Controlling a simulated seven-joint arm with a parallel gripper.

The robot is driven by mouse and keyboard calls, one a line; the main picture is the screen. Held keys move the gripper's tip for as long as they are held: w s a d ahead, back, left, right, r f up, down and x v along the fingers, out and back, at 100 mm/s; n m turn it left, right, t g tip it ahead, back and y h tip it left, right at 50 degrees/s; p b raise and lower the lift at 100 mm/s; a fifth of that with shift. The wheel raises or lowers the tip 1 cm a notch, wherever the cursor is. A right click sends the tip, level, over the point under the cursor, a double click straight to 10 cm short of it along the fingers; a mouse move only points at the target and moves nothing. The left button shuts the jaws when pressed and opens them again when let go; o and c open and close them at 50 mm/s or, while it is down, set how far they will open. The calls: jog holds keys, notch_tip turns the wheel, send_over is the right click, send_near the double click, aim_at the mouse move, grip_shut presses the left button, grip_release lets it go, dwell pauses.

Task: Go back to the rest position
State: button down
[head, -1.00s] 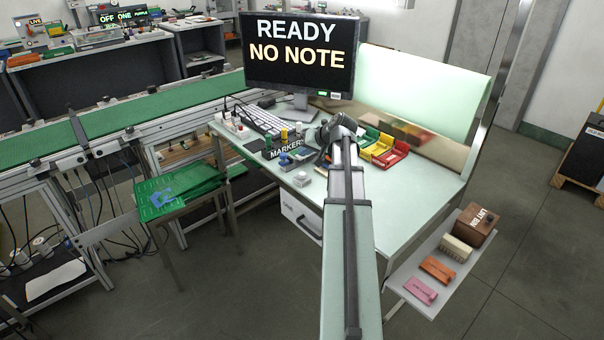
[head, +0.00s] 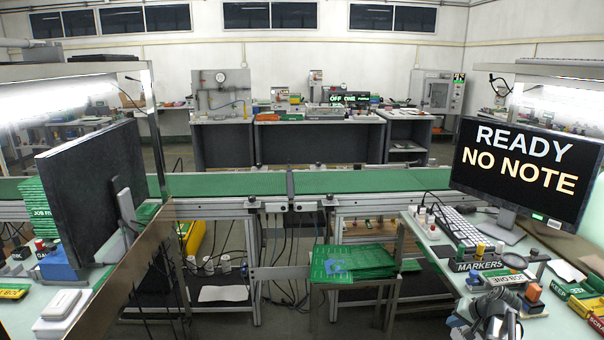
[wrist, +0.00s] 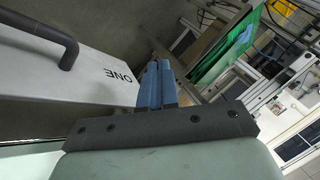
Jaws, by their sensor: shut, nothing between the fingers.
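My gripper (wrist: 158,68) shows in the wrist view as two blue fingers pressed together, with nothing between them. It is beside a white drawer unit (wrist: 100,95) with a dark handle and the word ONE upside down in this view. The fingertips appear apart from it, but the gap is hard to judge. In the head view a grey part of my arm (head: 490,318) shows at the bottom right, by the front of the right desk. The fingers cannot be made out clearly there.
Green boards (head: 350,262) lie on a small stand left of the right desk; they also show in the wrist view (wrist: 225,50). A monitor (head: 520,170) reads READY NO NOTE. A green conveyor (head: 230,184) runs across behind. The MARKERS holder (head: 478,265) stands near my arm.

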jog(key=s+a+f+n+g, duration=0.15)
jog(key=s+a+f, duration=0.25)
jog(key=a+f, duration=0.4)
jog(key=s+a+f+g, duration=0.3)
jog(key=s+a+f, duration=0.2)
jog(key=a+f, duration=0.3)
jog(key=s+a+f+n+g, duration=0.15)
jog(key=s+a+f, duration=0.25)
jog(key=a+f, duration=0.4)
jog(key=s+a+f+n+g, duration=0.1)
jog(key=s+a+f+g, duration=0.1)
jog(key=s, duration=0.7)
jog(key=s+a+f+n+g+h, duration=0.1)
jog(key=s+a+f, duration=0.3)
jog(key=s, duration=0.5)
jog(key=s+a+f+n+g+h, duration=0.1)
jog(key=s+a+f+g, duration=0.3)
jog(key=s, duration=0.5)
notch_tip(320, 180, down, 3)
jog(key=shift+s+r+n, duration=0.1)
jog(key=shift+s+n, duration=0.05)
jog(key=shift+n, duration=0.35)
